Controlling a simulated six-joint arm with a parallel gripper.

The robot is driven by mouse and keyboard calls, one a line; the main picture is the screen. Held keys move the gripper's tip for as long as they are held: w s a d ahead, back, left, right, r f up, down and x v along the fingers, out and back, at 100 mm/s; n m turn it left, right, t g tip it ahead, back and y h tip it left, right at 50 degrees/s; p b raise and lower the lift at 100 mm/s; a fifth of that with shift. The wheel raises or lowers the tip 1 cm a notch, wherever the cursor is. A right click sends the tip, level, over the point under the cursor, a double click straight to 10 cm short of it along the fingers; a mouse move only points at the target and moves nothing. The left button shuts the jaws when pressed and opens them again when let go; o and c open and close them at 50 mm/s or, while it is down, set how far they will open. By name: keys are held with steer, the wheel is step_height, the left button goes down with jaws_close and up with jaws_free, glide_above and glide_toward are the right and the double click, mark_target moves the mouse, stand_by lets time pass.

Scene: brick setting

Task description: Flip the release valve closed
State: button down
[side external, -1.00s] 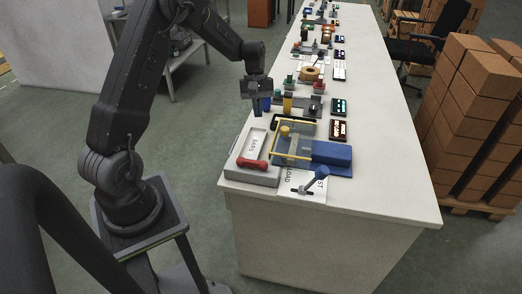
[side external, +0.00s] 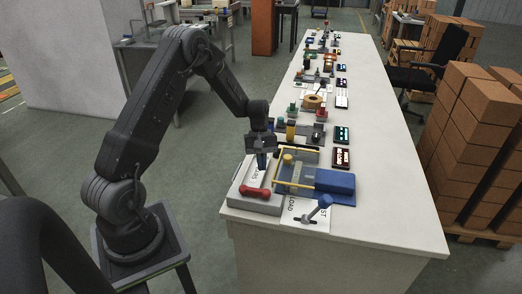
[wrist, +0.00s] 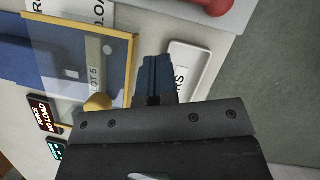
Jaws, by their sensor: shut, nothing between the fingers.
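I cannot tell for sure which part is the release valve. A fixture with a yellow frame (side external: 293,184) and a blue block (side external: 335,181) stands near the table's front end. A yellow knob (side external: 287,159) sits on its far side and also shows in the wrist view (wrist: 97,102). A blue-grey lever (side external: 320,208) stands tilted in front, by a "LOAD" label. My gripper (side external: 262,162), with blue fingers, is shut and empty above the grey tray (side external: 234,203), left of the frame. In the wrist view its fingers (wrist: 153,75) point between frame and tray.
A red bar-shaped piece (side external: 255,192) lies at the tray's near end. Several other devices line the table (side external: 385,190) behind. The table's right strip is clear. Stacked brown boxes (side external: 480,150) stand beyond it.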

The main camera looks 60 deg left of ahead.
mark_target(255, 191)
steer(key=shift+x, duration=1.1)
steer(key=shift+s+d, duration=0.2)
steer(key=shift+d, duration=0.35)
steer(key=shift+s+d, duration=0.25)
steer(key=shift+d, duration=0.35)
steer(key=shift+s+d, duration=0.35)
steer(key=shift+d, duration=0.4)
